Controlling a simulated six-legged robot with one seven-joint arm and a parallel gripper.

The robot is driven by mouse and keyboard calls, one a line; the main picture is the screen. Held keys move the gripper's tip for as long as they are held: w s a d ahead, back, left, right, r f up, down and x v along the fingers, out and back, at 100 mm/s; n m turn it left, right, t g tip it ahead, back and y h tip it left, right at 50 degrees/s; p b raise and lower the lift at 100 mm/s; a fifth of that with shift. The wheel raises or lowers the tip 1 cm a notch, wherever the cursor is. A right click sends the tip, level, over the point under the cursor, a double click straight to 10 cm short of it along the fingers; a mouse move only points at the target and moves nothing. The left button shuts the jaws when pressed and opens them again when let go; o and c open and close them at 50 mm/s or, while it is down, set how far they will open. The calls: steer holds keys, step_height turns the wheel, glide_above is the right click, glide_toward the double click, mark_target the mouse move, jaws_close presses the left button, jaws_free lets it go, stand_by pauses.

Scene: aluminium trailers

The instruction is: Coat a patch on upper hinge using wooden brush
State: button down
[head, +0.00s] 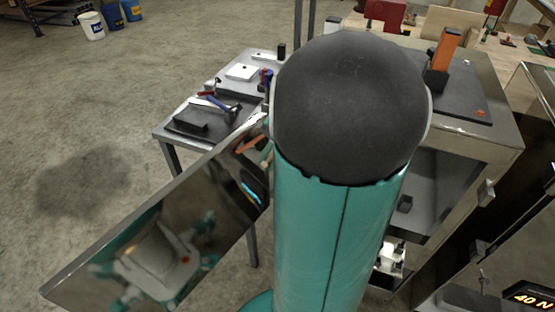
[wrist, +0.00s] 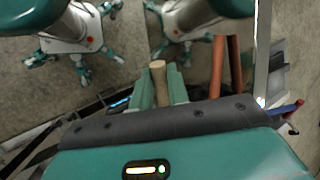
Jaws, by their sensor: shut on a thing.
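In the wrist view, my gripper (wrist: 163,88) has its teal fingers closed around a pale wooden handle, which I take to be the wooden brush (wrist: 158,82). Its bristles cannot be made out. In the head view my own arm blocks the middle, and the gripper and brush cannot be made out there. A shiny metal door panel (head: 105,250) stands open at the lower left and mirrors my body. The wrist view shows similar reflections beyond the fingers. I cannot pick out the upper hinge in either view, nor any contact between the brush and a surface.
A grey table (head: 170,135) with a blue-handled hammer (head: 218,104) and other tools stands behind the panel. Reddish-brown rods (wrist: 217,68) are right of the gripper.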

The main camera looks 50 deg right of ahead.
steer(key=shift+w, duration=0.35)
steer(key=shift+a, duration=0.15)
steer(key=shift+s+a, duration=0.35)
steer(key=shift+a, duration=0.6)
steer(key=shift+s+a, duration=0.35)
steer(key=shift+a, duration=0.55)
steer(key=shift+s+a, duration=0.35)
steer(key=shift+a, duration=0.6)
steer(key=a, duration=0.1)
steer(key=s+a, duration=0.1)
steer(key=shift+a, duration=0.4)
steer(key=shift+f, duration=0.1)
